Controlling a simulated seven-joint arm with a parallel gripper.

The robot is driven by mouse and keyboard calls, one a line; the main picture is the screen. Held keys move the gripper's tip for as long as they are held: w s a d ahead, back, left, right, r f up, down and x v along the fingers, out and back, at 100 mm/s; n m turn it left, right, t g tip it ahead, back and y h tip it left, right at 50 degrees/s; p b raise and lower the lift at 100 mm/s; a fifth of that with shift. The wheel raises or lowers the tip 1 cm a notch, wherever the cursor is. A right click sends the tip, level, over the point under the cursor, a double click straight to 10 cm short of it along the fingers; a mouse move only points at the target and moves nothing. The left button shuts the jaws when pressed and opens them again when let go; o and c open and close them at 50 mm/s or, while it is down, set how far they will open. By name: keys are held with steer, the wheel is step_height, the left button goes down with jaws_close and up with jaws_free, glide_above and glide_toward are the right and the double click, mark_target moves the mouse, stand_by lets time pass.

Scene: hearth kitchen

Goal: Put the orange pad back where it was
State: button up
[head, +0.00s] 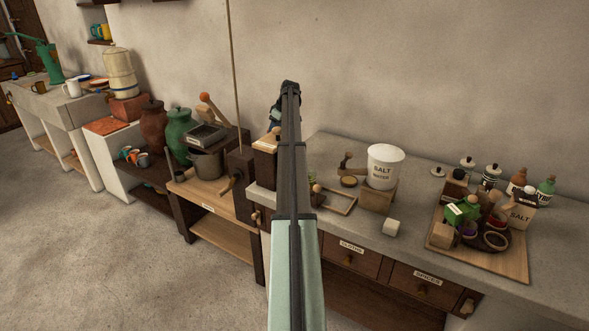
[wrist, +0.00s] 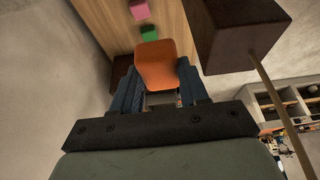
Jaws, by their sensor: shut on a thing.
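The orange pad (wrist: 158,62) is a flat, round-cornered piece in the middle of the wrist view. My gripper (wrist: 161,88) has its blue fingers on either side of the pad's near end and is shut on it. Beyond the pad, a green piece (wrist: 149,33) and a pink piece (wrist: 140,9) lie in a line on a wooden surface (wrist: 174,28). I cannot tell whether the pad touches that surface. In the head view my arm hides most of the gripper, and the pad is not visible there.
A dark wooden block (wrist: 235,35) with a thin cord is close to the right of the pad. In the head view, a pot (head: 207,163), a salt tub (head: 385,167) and a crowded wooden board (head: 505,262) stand around. The floor (head: 90,255) at left is clear.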

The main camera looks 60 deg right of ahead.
steer(key=s+d+f, duration=0.3)
steer(key=s+d, duration=1)
steer(key=d, duration=0.2)
steer(key=a, duration=0.6)
steer(key=a+f, duration=0.1)
steer(key=a, duration=1.2)
steer(key=shift+s+a+f, duration=0.2)
steer(key=shift+a+f, duration=0.05)
steer(key=shift+a, duration=0.05)
steer(key=shift+a+f, duration=0.2)
steer(key=shift+f, duration=2.4)
steer(key=shift+f, duration=0.1)
steer(key=o, duration=1.1)
